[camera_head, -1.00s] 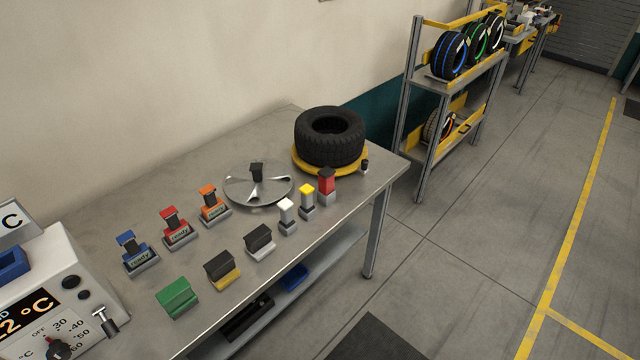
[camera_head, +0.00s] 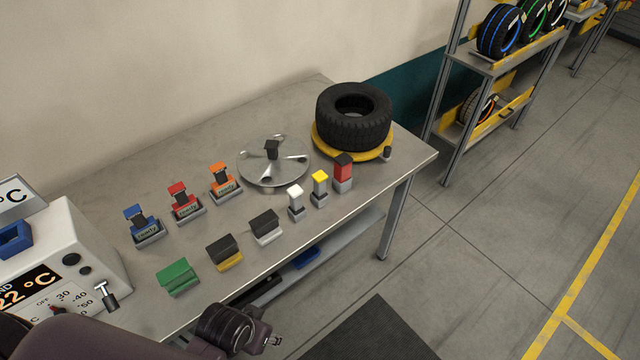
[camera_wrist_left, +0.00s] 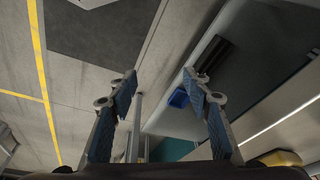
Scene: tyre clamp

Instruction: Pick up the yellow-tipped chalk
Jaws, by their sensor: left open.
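The yellow-tipped chalk (camera_head: 319,188) stands upright in a dark and grey holder near the table's front edge, between a white-tipped chalk (camera_head: 296,202) and a taller red-tipped one (camera_head: 342,172). My left gripper (camera_head: 268,345) is in front of the table at the bottom of the head view, well apart from the chalk. In the left wrist view its two blue-padded fingers (camera_wrist_left: 162,88) are spread with nothing between them. The chalk does not show in the left wrist view. My right gripper is in neither view.
The metal table (camera_head: 215,265) also bears several stamps, a green block (camera_head: 177,277), two dark-topped blocks, a silver wheel disc (camera_head: 262,172) and a tyre (camera_head: 354,117) on a yellow turntable. A device (camera_head: 65,262) stands at the left. A shelf lies under the tabletop. Floor in front is open.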

